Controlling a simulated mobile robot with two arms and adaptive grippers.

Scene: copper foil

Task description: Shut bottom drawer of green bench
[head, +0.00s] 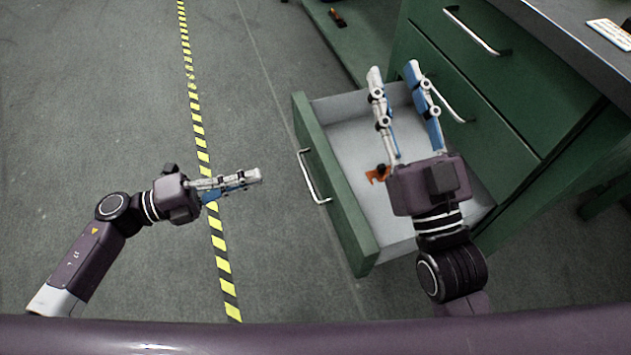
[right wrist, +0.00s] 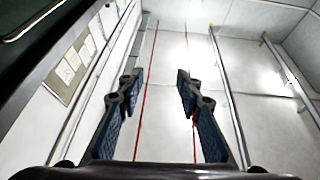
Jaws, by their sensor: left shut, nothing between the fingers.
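The green bench (head: 500,90) stands at the right in the head view. Its bottom drawer (head: 335,190) is pulled out, showing a pale interior and a metal handle (head: 313,178) on its green front. My left gripper (head: 260,175) is shut and empty, out over the floor to the left of the drawer front and apart from it. My right gripper (head: 393,70) is open and empty. It overlaps the open drawer in the head view and hides part of its inside; its height above the drawer is unclear. Its fingers also show in the right wrist view (right wrist: 162,80).
A small orange item (head: 378,174) lies in the drawer. The upper drawers with handles (head: 478,32) look shut. Yellow-black tape (head: 205,165) crosses clear grey floor at the left. A notice board (right wrist: 72,65) shows in the right wrist view.

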